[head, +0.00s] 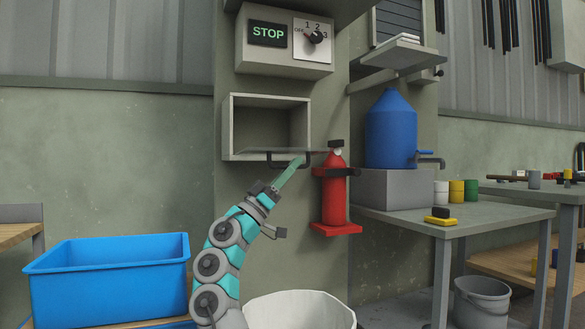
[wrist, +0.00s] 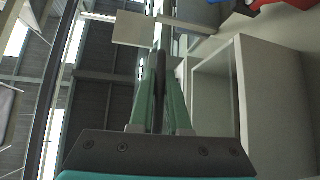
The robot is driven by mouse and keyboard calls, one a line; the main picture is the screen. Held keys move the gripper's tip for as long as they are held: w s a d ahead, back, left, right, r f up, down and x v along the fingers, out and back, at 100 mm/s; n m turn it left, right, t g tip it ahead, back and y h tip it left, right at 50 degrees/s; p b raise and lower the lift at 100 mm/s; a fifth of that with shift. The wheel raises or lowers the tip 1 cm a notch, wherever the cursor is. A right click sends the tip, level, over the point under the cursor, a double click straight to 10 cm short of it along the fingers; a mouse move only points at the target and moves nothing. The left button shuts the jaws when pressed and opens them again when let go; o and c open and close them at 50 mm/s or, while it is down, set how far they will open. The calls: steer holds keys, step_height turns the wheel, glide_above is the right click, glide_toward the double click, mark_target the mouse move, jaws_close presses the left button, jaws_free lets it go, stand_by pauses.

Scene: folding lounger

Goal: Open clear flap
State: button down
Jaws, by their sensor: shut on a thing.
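The clear flap (head: 256,150) shows nearly edge-on in the head view, sticking out about level from the lower edge of an open-fronted grey box (head: 227,128) on the wall column. A dark bar handle (head: 273,163) hangs under the flap. My gripper (head: 301,160) reaches up from below to the right part of the handle. In the wrist view its green fingers (wrist: 160,88) are closed on a dark bar, the handle, and hide part of it. The box opening (wrist: 214,100) is right of the fingers there. The flap's clear panel is hard to make out in the wrist view.
A red fire extinguisher (head: 334,190) stands on a red bracket close to the right of my gripper. A STOP and dial panel (head: 284,60) is above the box. A blue bin (head: 108,275) is at lower left and a white bin (head: 300,312) is below.

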steer(key=shift+w, duration=0.1)
steer(key=c, duration=0.9)
jaws_free()
